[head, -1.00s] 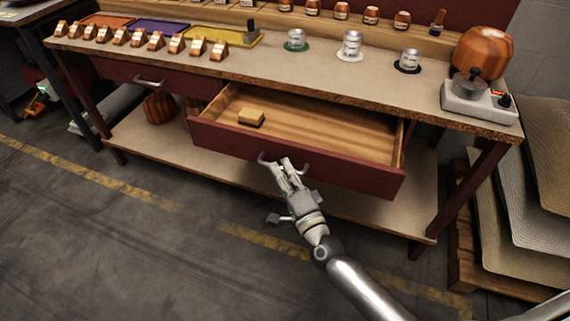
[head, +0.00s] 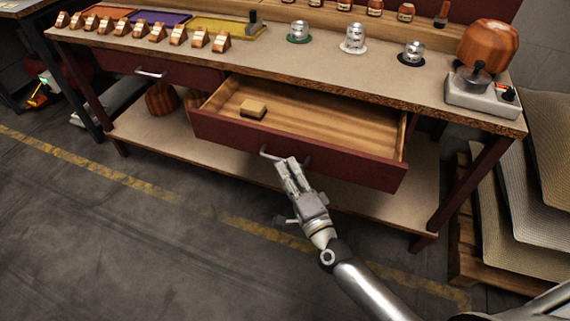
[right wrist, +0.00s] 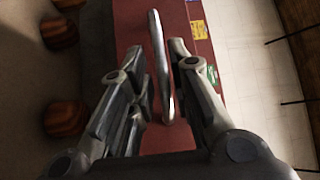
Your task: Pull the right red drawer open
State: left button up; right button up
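The right red drawer (head: 355,163) stands pulled well out from under the bench, its wooden inside showing. A small wooden block (head: 253,109) lies in its left part. The drawer's metal handle (head: 266,153) is on its front and shows as a curved bar in the right wrist view (right wrist: 159,60). My right gripper (head: 288,162) is at the handle. In the right wrist view its fingers (right wrist: 162,85) are apart, with the handle's bar between them and gaps visible. My left gripper is out of view.
A second, shut red drawer (head: 190,77) is at the left. The benchtop (head: 330,75) holds wooden blocks, cans and a hat press (head: 483,75). A lower shelf (head: 160,130) runs beneath. Stacked sheets (head: 545,190) stand at the right. The floor in front is clear.

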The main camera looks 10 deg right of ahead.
jog(key=v, duration=0.9)
jog(key=shift+s, duration=0.3)
